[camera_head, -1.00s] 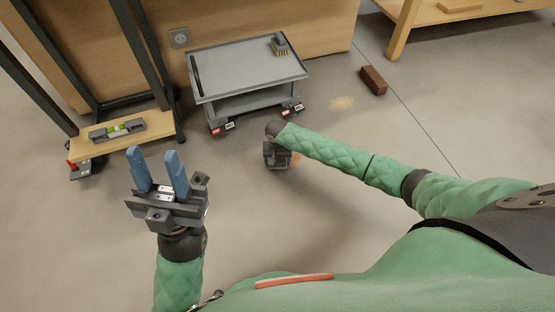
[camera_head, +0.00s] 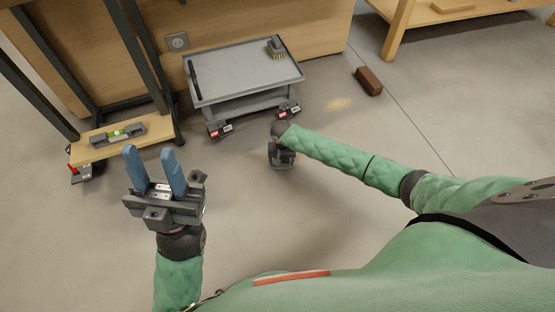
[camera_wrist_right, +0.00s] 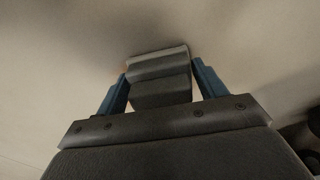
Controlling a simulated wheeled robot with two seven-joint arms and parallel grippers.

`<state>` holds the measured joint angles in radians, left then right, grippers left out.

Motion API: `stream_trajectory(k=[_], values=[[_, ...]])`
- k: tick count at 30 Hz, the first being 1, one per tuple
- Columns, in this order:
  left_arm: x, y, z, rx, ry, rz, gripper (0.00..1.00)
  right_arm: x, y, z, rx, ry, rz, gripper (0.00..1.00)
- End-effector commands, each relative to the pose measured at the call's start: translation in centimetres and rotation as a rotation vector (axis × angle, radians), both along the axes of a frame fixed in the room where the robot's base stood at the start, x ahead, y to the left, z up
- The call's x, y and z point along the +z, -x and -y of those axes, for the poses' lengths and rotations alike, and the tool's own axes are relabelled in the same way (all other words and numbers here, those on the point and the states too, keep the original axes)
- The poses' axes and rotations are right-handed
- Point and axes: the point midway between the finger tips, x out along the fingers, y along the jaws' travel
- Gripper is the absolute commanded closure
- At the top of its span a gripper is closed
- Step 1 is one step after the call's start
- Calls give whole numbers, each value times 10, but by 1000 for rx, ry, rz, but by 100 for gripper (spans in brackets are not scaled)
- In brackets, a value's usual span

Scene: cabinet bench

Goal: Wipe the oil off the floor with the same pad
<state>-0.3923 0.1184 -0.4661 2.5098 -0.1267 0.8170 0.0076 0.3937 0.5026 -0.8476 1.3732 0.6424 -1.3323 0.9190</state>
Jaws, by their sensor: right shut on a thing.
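My right gripper (camera_head: 282,158) is low over the floor (camera_head: 330,210), below the cart in the head view. In the right wrist view its blue fingers are shut on a dark grey pad (camera_wrist_right: 160,70) with a pale far edge. Whether the pad touches the floor I cannot tell. A pale yellowish patch (camera_head: 338,104) lies on the floor further back. My left gripper (camera_head: 154,170) is open and empty, fingers apart.
A grey cart (camera_head: 245,75) with a brush (camera_head: 276,48) on top stands behind the right gripper. A brown brick (camera_head: 369,81) lies right of the yellowish patch. A wooden shelf (camera_head: 95,152) holding a level (camera_head: 118,134) is at left. Floor at centre right is clear.

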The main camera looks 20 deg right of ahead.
Motion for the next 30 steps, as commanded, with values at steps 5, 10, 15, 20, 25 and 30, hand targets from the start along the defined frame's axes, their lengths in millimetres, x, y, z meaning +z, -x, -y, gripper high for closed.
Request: stream_trajectory(k=[5, 10, 15, 20, 25, 30], values=[[5, 0, 0, 0, 0, 0, 64, 1, 0, 6, 1, 1, 0, 51], [12, 0, 0, 0, -1, 0, 64, 2, -1, 12, 0, 0, 0, 51], [22, 0, 0, 0, -1, 0, 64, 2, -1, 25, -1, 1, 0, 51], [28, 0, 0, 0, -1, 0, 64, 0, -1, 35, 0, 0, 0, 51], [30, 0, 0, 0, -1, 0, 64, -2, -1, 40, 1, 0, 0, 51], [35, 0, 0, 0, -1, 0, 64, -1, -1, 47, -1, 1, -1, 51]])
